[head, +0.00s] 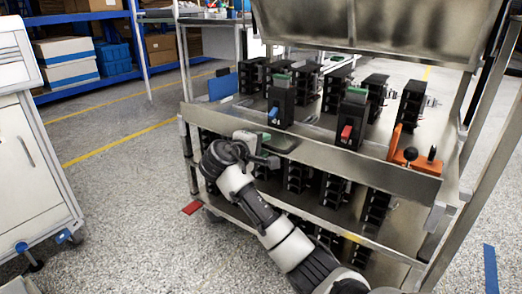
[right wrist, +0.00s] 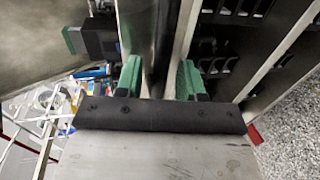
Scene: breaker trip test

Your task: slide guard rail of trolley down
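The trolley (head: 460,150) is a metal rack with shelves of black breaker units. Its guard rail (head: 350,164) is a long grey metal strip along the front edge of the upper shelf, standing in front of the breakers. My right gripper (head: 267,153) is at the left half of this rail. In the right wrist view its two green-padded fingers (right wrist: 160,80) are apart, with a thin dark upright strip, seemingly the rail, between them. Gaps show on both sides of the strip, so the fingers do not appear closed on it. My left gripper is not in view.
Black breakers (head: 282,100) stand on the upper shelf, with an orange part (head: 405,152) at its right end. More breakers fill the shelf below. A white cabinet (head: 30,160) stands at the left, and a blue storage rack (head: 85,90) behind. Speckled floor (head: 125,200) lies open between cabinet and trolley.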

